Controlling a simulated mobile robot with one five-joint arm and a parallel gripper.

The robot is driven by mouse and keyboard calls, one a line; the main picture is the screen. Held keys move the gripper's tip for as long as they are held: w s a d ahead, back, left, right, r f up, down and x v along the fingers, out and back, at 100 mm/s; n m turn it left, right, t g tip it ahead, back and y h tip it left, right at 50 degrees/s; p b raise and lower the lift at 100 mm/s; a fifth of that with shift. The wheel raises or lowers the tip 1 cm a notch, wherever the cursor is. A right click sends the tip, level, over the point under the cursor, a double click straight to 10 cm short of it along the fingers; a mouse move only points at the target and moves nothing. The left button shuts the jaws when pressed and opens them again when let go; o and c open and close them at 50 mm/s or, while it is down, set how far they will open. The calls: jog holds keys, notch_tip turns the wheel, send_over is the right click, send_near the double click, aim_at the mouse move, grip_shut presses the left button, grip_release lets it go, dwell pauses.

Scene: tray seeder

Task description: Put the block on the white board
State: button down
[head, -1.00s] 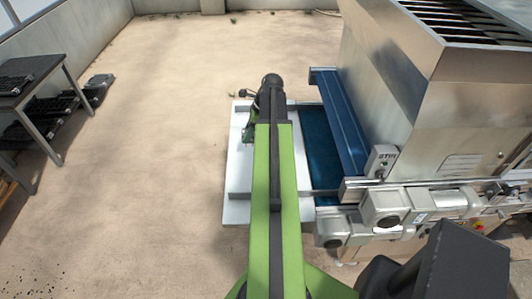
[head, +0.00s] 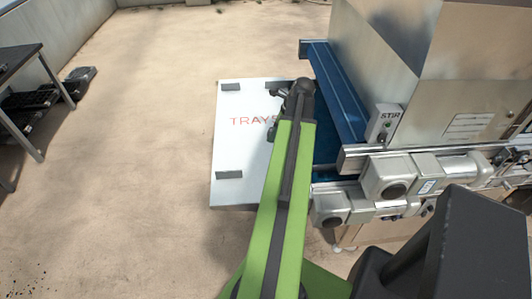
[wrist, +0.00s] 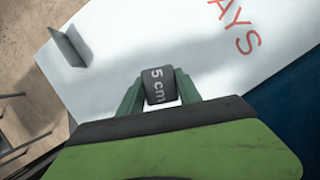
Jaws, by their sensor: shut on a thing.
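A dark grey block (wrist: 159,86) marked "5 cm" sits between the two green fingers of my gripper (wrist: 158,92) in the wrist view. My gripper is shut on it. Behind it in that view lies the white board (wrist: 120,30) with red lettering. The head view shows the white board (head: 240,150) left of the machine, with dark strips at its left corners and the red word "TRAYS" partly covered by my arm. The block is hidden or too small to make out there. I cannot tell how far it is above the board.
A blue belt and blue rail (head: 334,90) adjoin the board's right side. The metal seeder with its hopper (head: 385,50) and a grey "STIR" box (head: 384,122) stands further right. A dark table (head: 18,62) stands at the far left. The floor (head: 130,160) between is clear.

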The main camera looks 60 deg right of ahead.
jog(key=a, duration=0.1)
jog(key=a+f, duration=0.1)
jog(key=a+f+b, duration=0.1)
jog(key=shift+w+a+f, duration=0.1)
jog(key=shift+w+a, duration=0.15)
notch_tip(320, 180, down, 4)
jog(key=b, duration=0.4)
jog(key=shift+f, duration=0.15)
jog(key=shift+r, duration=0.2)
jog(key=shift+f, duration=0.2)
jog(key=c, duration=0.8)
grip_release()
jog(key=shift+c, duration=0.2)
jog(key=shift+r, duration=0.1)
jog(key=shift+d+r+p, duration=0.1)
jog(key=shift+r+p, duration=0.35)
jog(key=shift+r, duration=0.1)
jog(key=p+v, duration=1)
jog(key=v, duration=0.1)
jog(key=shift+s, duration=0.25)
